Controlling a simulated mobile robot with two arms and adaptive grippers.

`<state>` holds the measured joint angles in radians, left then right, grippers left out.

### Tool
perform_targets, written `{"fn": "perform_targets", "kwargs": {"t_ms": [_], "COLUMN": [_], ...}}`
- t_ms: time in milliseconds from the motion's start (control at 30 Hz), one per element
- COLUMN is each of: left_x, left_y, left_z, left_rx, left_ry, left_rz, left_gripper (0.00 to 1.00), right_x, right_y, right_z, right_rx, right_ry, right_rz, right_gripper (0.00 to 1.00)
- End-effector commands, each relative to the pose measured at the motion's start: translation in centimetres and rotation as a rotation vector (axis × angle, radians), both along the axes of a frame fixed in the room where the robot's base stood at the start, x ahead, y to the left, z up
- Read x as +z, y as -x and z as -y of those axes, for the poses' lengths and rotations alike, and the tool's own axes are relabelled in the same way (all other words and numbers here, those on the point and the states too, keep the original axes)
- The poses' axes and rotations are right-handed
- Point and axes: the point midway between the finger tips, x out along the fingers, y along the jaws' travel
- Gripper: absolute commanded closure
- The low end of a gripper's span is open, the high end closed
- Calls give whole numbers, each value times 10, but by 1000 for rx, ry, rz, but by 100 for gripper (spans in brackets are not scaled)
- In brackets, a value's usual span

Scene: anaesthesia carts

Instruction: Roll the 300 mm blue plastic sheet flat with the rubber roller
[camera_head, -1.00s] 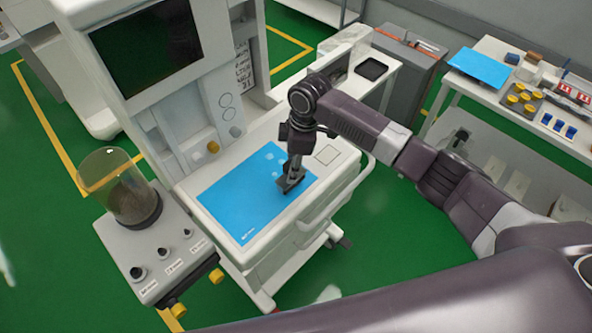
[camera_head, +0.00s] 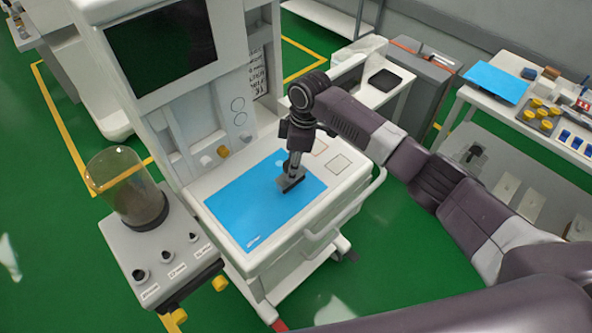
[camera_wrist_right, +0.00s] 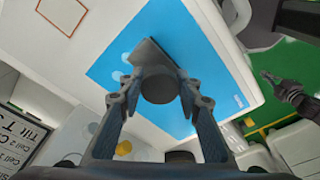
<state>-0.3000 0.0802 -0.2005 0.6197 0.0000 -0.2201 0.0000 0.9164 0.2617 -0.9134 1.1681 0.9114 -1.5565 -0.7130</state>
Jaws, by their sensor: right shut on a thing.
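The blue plastic sheet (camera_head: 245,205) lies on the white cart top. A few pale round spots show near its back edge in the head view and beside the roller in the wrist view. My right gripper (camera_head: 291,165) points down over the sheet's right part, shut on the dark rubber roller (camera_head: 290,182). In the right wrist view the fingers (camera_wrist_right: 160,90) flank the roller's round grip, and its dark flat-looking head (camera_wrist_right: 150,55) is at the sheet; contact is unclear. A dark gripper-like shape (camera_wrist_right: 288,90) at that view's right edge may be my left gripper; its jaws are unclear.
A monitor column (camera_head: 160,45) stands behind the cart top. A clear canister (camera_head: 127,187) stands on a grey unit at left. A white side table (camera_head: 555,125) at right holds another blue sheet (camera_head: 495,82) and small parts. Green floor is open around the cart.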

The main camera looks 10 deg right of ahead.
Motion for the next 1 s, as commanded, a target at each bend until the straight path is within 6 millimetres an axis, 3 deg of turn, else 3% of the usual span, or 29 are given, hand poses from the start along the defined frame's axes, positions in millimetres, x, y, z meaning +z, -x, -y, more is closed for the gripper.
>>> {"fn": "perform_targets", "kwargs": {"t_ms": [1000], "left_x": [-35], "left_y": [0], "left_z": [0], "left_rx": [1], "left_ry": [0], "left_rz": [1], "left_gripper": [100], "right_x": [-2], "right_y": [-36], "right_z": [-24], "right_rx": [0], "right_ry": [-1], "right_rz": [0], "right_gripper": [88]}}
